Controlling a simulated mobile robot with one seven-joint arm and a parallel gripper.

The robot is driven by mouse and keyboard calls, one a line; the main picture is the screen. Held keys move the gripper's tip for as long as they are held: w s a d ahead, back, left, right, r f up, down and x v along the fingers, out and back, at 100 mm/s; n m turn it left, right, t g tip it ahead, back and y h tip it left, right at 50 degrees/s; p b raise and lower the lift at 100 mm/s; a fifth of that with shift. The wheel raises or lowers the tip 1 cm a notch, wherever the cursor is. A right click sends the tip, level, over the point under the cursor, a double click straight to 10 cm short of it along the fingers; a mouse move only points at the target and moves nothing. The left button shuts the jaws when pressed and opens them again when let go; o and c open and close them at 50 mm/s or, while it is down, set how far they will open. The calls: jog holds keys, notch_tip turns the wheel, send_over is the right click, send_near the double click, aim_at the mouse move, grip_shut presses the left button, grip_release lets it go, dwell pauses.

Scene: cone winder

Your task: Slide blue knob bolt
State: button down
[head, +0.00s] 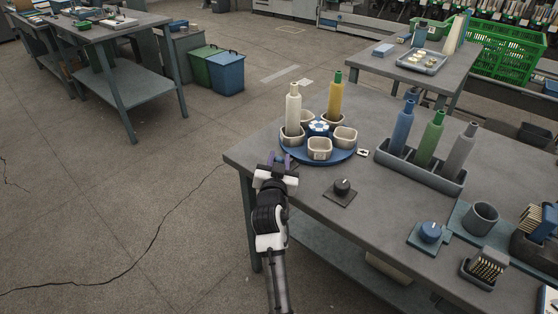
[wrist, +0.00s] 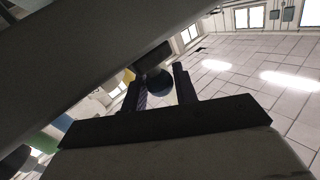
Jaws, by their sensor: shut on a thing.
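My gripper (head: 279,160) is at the near left edge of the round blue turntable (head: 290,152), by the front left of the table. Its purple fingers are shut on a small blue knob (head: 281,159). In the wrist view the dark blue round knob (wrist: 161,83) sits between the two fingers, below a grey block (wrist: 152,57). The bolt's shaft is hidden behind the fingers, so I cannot tell how far it is slid.
The turntable carries pale cups (head: 319,149) and cream and yellow cones (head: 335,95). A black knob on a plate (head: 342,187) is to the right. A cone tray (head: 420,176) and another blue knob (head: 430,232) stand farther right. The floor on the left is clear.

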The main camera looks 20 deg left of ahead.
jog(key=shift+w+d+r, duration=0.1)
jog(key=shift+w+d, duration=0.2)
jog(key=shift+w, duration=0.5)
jog(key=shift+w+d, duration=0.3)
jog(key=shift+w, duration=0.45)
jog(key=c, duration=1.1)
grip_release()
jog(key=shift+w, duration=0.1)
jog(key=b+v, duration=0.2)
jog(key=v, duration=1.2)
